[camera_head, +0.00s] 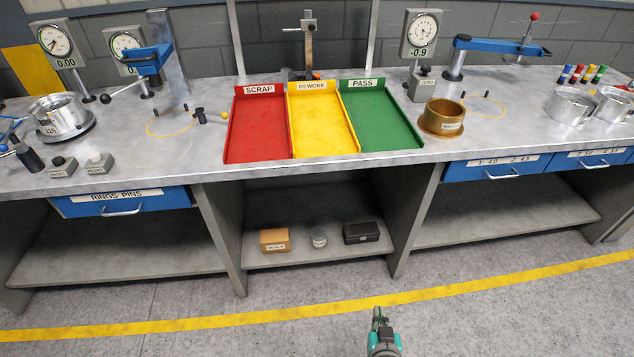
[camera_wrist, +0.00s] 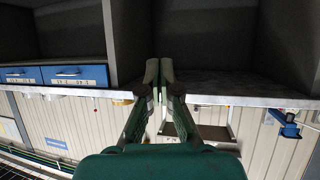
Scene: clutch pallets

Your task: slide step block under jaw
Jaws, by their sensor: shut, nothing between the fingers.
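My gripper (camera_head: 379,314) is shut and empty at the bottom of the head view, over the floor in front of the bench and well apart from it. In the wrist view its fingertips (camera_wrist: 159,68) meet. A tall upright gauge with a side jaw (camera_head: 309,42) stands behind the trays at the back of the bench. Its dark base and something orange show near its foot, partly hidden by the tray rims. I cannot pick out a step block for certain in either view.
Red SCRAP (camera_head: 257,157), yellow REWORK (camera_head: 325,151) and green PASS (camera_head: 391,147) trays fill the bench middle. A cardboard box (camera_head: 274,240) and a black case (camera_head: 361,233) sit on the lower shelf.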

